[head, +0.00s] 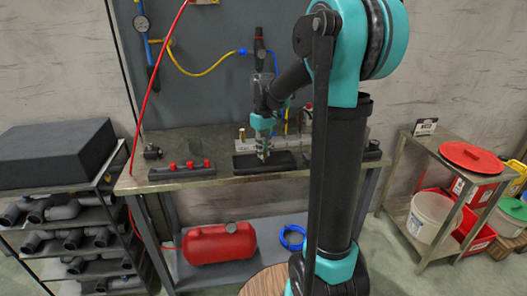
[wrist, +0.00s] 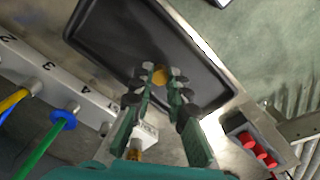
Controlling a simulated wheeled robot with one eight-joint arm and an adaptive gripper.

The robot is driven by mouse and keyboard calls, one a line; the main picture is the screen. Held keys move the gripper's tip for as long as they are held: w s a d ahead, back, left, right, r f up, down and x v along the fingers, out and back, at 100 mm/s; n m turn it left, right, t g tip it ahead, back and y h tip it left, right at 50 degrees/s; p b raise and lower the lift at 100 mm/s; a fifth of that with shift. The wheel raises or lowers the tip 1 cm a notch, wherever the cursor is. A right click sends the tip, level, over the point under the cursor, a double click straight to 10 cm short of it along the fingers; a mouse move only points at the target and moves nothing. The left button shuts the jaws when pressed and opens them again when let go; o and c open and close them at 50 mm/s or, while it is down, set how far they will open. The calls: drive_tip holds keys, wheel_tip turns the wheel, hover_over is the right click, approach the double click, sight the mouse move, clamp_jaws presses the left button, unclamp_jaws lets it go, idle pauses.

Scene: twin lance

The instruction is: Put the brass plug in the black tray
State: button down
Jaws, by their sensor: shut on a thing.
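The brass plug (wrist: 160,74) shows as a small round golden end between my fingertips in the wrist view. My gripper (wrist: 154,90) is shut on it, pointing down at the black tray (wrist: 105,32). The plug is hard to make out there, hidden by the fingers. I cannot tell whether the plug touches the tray floor or hangs just above it.
A numbered grey manifold (wrist: 40,83) with yellow and green hoses lies beside the tray. A block with red knobs (head: 182,169) is left of the tray on the bench. A red tank (head: 220,244) sits on the lower shelf.

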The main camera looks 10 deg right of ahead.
drive_tip(key=shift+f, duration=0.15)
drive_tip(key=c, duration=1.5)
unclamp_jaws()
wheel_tip(320, 180, up, 12)
drive_tip(key=s+d+f+m+t, duration=0.1)
drive_tip(key=s+f+m, duration=0.1)
drive_tip(key=s+f, duration=0.5)
drive_tip(key=s+d+f+m+t, duration=0.1)
drive_tip(key=s+f+m, duration=0.1)
drive_tip(key=s+f, duration=0.6)
drive_tip(key=s+d+f+m+t, duration=0.2)
drive_tip(key=s+f, duration=0.6)
drive_tip(key=shift+f, duration=0.15)
